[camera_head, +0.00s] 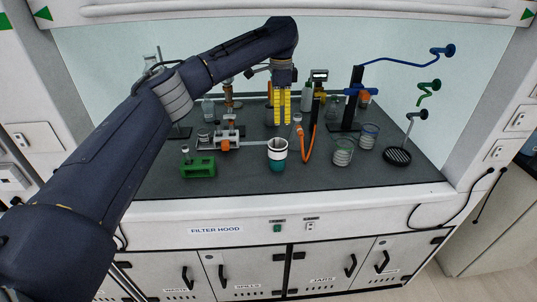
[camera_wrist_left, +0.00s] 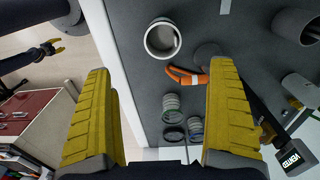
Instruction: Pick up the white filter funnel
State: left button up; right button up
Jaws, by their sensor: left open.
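A white-rimmed cup with a dark band and teal lower part (camera_head: 277,152) stands near the front middle of the hood's work surface. It looks like the white filter funnel, though I cannot be sure. In the left wrist view its round white rim (camera_wrist_left: 148,41) shows from above, beyond the fingertips. My left gripper (camera_head: 282,110) points down, above and behind the cup in the head view. In the left wrist view its yellow fingers (camera_wrist_left: 160,95) are wide apart with nothing between them. My right gripper (camera_wrist_left: 52,46) shows small at the upper left of that view, too small to read.
An orange hose (camera_head: 308,145) stands right of the cup. Two banded glass beakers (camera_head: 343,152) are further right. A green rack (camera_head: 198,167) and a clamp-like device with orange parts (camera_head: 225,142) are to the left. The front strip of the dark surface is clear.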

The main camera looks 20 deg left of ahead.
aim_at(277, 152)
pick_arm(q)
notch_tip(277, 152, down, 17)
jog(key=shift+w+a, duration=0.15)
dwell(0.8)
jog(key=shift+c, duration=0.3)
jog(key=c, duration=1.5)
